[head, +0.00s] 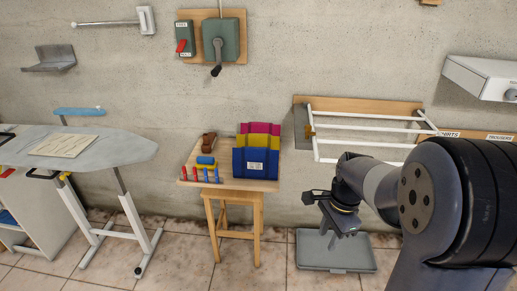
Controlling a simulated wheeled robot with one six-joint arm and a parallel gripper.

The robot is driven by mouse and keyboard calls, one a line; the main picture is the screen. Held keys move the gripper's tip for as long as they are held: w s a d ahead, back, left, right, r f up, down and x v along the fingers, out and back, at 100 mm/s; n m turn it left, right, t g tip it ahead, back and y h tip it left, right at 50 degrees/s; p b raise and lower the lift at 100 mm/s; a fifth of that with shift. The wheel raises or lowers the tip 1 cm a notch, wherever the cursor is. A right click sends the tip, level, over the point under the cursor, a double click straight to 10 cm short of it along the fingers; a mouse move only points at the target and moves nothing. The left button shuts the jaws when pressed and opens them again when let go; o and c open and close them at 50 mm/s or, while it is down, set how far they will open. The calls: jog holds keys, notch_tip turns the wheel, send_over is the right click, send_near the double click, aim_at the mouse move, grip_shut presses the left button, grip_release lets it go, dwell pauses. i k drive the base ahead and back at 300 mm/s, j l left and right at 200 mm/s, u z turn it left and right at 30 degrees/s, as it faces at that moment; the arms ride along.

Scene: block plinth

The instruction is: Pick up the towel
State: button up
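A flat beige cloth (62,144) lies on the grey ironing board (128,148) at the left; it may be the towel, but I cannot tell for sure. My gripper (342,236) hangs pointing down at right of centre, in front of the wall and above a grey tray. It is far to the right of the cloth and touches nothing that I can make out. Its fingers are small and dark, so their opening is unclear.
A wooden stool (232,184) bears blue, yellow and magenta pieces (256,162) and several red-and-blue pegs (201,174). A grey tray (336,261) lies on the tiled floor. A white rail rack (365,130) and a switch panel (187,40) are on the wall.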

aim_at(252, 163)
jog(key=i+j+z, duration=0.1)
jog(key=i+j, duration=0.2)
jog(key=i+j+z, duration=0.25)
jog(key=i+j, duration=0.25)
jog(key=j, duration=0.25)
jog(key=i+j+z, duration=0.25)
jog(key=i+j, duration=0.2)
jog(key=j, duration=0.35)
jog(key=i+j+z, duration=0.15)
jog(key=j, duration=0.25)
